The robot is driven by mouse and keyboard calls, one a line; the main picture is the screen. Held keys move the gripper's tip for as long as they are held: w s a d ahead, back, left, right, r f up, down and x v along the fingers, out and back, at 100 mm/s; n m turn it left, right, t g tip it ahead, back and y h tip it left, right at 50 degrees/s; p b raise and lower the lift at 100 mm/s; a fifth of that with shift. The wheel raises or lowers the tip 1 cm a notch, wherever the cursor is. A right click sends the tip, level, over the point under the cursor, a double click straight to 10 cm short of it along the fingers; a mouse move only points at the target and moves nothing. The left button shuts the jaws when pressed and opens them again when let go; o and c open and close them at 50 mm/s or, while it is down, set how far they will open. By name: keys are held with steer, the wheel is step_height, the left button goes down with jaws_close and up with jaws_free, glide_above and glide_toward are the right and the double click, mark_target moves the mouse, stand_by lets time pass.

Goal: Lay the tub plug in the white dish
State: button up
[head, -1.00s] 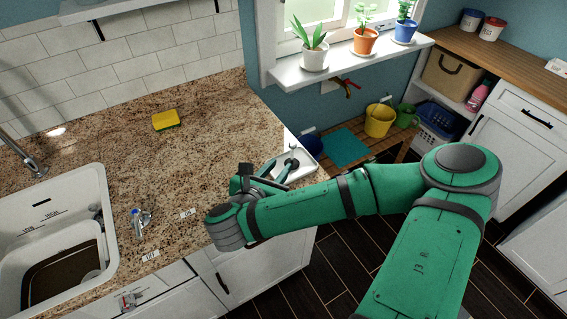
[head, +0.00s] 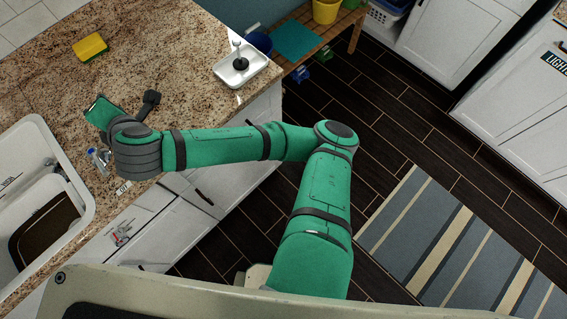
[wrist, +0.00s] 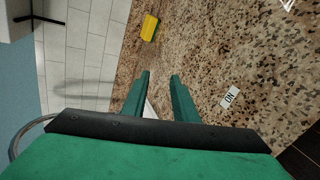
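The white dish (head: 222,75) is on the granite counter near its right end in the head view. The tub plug (head: 240,61), a black disc with an upright stem and a pale knob, sits inside the dish. My gripper (head: 103,110) is well to the left of the dish, over the counter by the sink, and does not touch the plug. In the wrist view my gripper (wrist: 160,76) has its two green fingers apart with no object held between them. Neither the plug nor the dish can be made out clearly in the wrist view.
A yellow sponge (head: 90,47) lies at the back of the counter and also shows in the wrist view (wrist: 149,27). A white sink (head: 78,190) is at left, with a small tap (head: 99,160) near my gripper. The counter between gripper and dish is mostly clear.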

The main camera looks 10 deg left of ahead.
step_height(320, 180, up, 10)
steer(key=f+m+t+y, duration=0.1)
steer(key=m+t+y, duration=0.1)
steer(key=m+y, duration=0.5)
steer(key=w+d+f+m+t+h, duration=0.2)
steer(key=d+f+m+t+h, duration=0.1)
steer(key=d+m, duration=0.4)
steer(key=w+d+f+m+t+h, duration=0.3)
steer(key=d+m, duration=0.2)
steer(key=m, duration=0.3)
steer(key=s+d+f+m+t+h, duration=0.1)
steer(key=s+d+f+m+h, duration=0.25)
steer(key=d+f, duration=0.4)
steer(key=s+d+f+m+t+h, duration=0.1)
steer(key=s+d+f+m+h, duration=0.25)
steer(key=d+f, duration=0.35)
steer(key=s+d+f+g+h, duration=0.1)
steer(key=s+d+f+h, duration=0.1)
steer(key=s+d, duration=0.6)
steer(key=s+d+f+m+g+h, duration=0.1)
steer(key=s+d+f, duration=0.3)
steer(key=s+d, duration=0.5)
steer(key=shift+s+d+m+h, duration=0.15)
steer(key=shift+s+m+h, duration=0.2)
steer(key=shift+h, duration=0.15)
